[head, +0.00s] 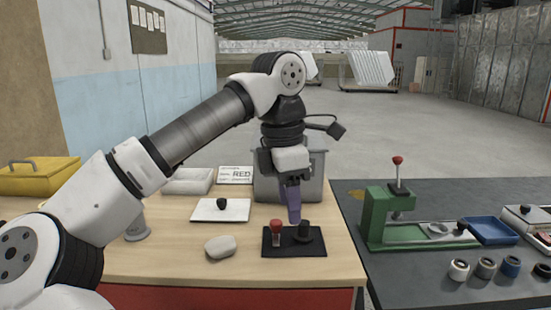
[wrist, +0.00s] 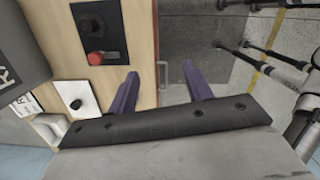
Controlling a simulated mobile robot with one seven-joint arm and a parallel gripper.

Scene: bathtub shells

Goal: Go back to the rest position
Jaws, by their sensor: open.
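My gripper (head: 292,212) hangs from the bent arm with its purple fingers pointing down, over the right part of the wooden table (head: 180,255). In the head view the fingers overlap the black plate (head: 268,250), which carries a red-topped stamp (head: 277,226) and a dark round piece (head: 303,231). In the wrist view my gripper (wrist: 163,84) has its two fingers wide apart with nothing between them. There the plate (wrist: 110,15) lies up and left of the fingers, apart from them.
A grey bin (head: 312,180) stands behind the gripper. A white tile with a black knob (head: 221,207) and a pale stone-like lump (head: 220,247) lie to the left. A green press (head: 378,220) stands on the dark table at right. Open floor lies beyond.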

